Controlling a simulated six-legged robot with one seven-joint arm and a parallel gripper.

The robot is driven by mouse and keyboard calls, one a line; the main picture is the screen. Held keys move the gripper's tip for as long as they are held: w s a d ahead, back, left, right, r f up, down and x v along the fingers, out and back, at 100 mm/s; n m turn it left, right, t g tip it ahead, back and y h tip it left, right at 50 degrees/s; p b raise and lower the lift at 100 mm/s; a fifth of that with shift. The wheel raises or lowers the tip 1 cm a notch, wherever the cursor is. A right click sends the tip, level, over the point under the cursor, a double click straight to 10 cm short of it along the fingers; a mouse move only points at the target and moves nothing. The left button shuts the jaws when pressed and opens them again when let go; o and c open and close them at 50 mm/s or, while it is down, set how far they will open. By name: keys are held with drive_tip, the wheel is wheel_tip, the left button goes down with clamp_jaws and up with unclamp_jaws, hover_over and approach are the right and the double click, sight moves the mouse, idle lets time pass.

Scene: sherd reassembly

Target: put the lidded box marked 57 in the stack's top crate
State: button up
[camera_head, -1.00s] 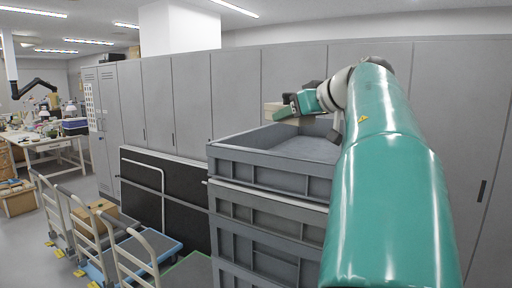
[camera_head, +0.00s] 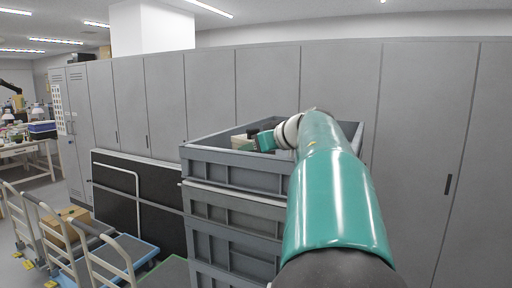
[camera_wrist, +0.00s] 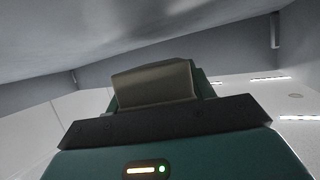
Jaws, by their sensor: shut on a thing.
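The stack's top crate (camera_head: 232,170) is grey and open, on top of several similar crates. My gripper (camera_head: 250,142) is over or inside the crate's opening, partly behind its front rim. It is shut on a small beige box (camera_head: 239,142), which also shows in the wrist view (camera_wrist: 155,84). No number is readable on the box, and its lid cannot be made out. In the wrist view, grey crate-like surfaces surround the box. I cannot tell whether the box touches the crate floor, as the front wall hides its lower part.
Grey cabinets (camera_head: 210,88) stand behind the stack. A black folded panel (camera_head: 150,185) leans left of it. Hand carts, one bearing a cardboard box (camera_head: 68,222), stand at the lower left. A work table (camera_head: 22,148) is at the far left.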

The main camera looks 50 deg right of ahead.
drive_tip(key=shift+f, duration=0.65)
drive_tip(key=o, duration=1)
drive_tip(key=shift+f, duration=0.2)
drive_tip(key=shift+d, duration=0.1)
drive_tip(key=shift+r, duration=0.35)
drive_tip(key=v, duration=0.7)
drive_tip(key=shift+s+r, duration=0.2)
drive_tip(key=shift+r, duration=0.35)
drive_tip(key=shift+s, duration=0.1)
